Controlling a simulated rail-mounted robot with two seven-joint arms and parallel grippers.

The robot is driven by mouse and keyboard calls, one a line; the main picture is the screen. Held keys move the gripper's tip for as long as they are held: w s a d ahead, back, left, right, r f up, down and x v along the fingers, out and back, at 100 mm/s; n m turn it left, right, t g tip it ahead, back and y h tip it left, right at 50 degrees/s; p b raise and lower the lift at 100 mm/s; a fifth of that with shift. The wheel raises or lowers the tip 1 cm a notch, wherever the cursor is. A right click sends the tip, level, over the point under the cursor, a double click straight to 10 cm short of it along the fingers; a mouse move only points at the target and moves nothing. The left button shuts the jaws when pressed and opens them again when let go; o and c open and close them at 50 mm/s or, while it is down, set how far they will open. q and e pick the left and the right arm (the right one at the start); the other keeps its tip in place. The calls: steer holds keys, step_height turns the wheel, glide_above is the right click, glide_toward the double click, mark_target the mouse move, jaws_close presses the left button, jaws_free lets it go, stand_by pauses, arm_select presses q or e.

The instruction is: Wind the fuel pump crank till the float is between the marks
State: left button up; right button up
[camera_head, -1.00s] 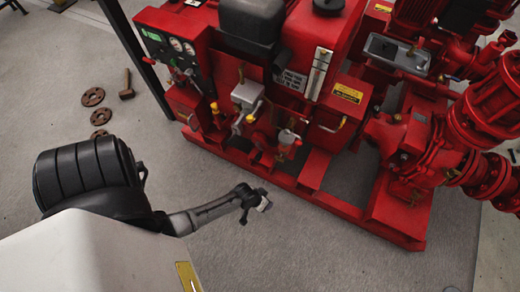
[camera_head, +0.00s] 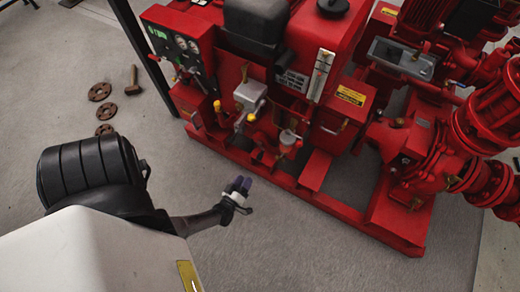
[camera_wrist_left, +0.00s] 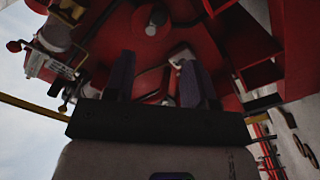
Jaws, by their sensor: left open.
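The red pumpset carries a tall pale gauge strip (camera_head: 320,75) on the front of its red tank; its float and marks are too small to tell. Below and left of it sits a grey metal unit (camera_head: 250,97) with yellow parts. A small red fitting with a pale top (camera_head: 289,141) stands low at the front; I cannot tell for sure which part is the crank. My left gripper (camera_head: 238,187) is open and empty, in front of the red base frame and apart from it. In the left wrist view its two dark fingers (camera_wrist_left: 156,80) point toward red machinery.
A gauge panel (camera_head: 178,42) is at the pumpset's upper left, beside a dark post (camera_head: 143,55). The red base rail (camera_head: 330,208) runs along the front.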

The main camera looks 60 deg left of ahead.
mark_target(260, 156)
arm_select(q)
steer(key=b+x, duration=0.4)
steer(key=x, duration=0.8)
steer(key=shift+w, duration=0.2)
steer(key=shift+b+x, duration=0.35)
steer(key=shift+x, duration=0.4)
steer(key=c, duration=0.9)
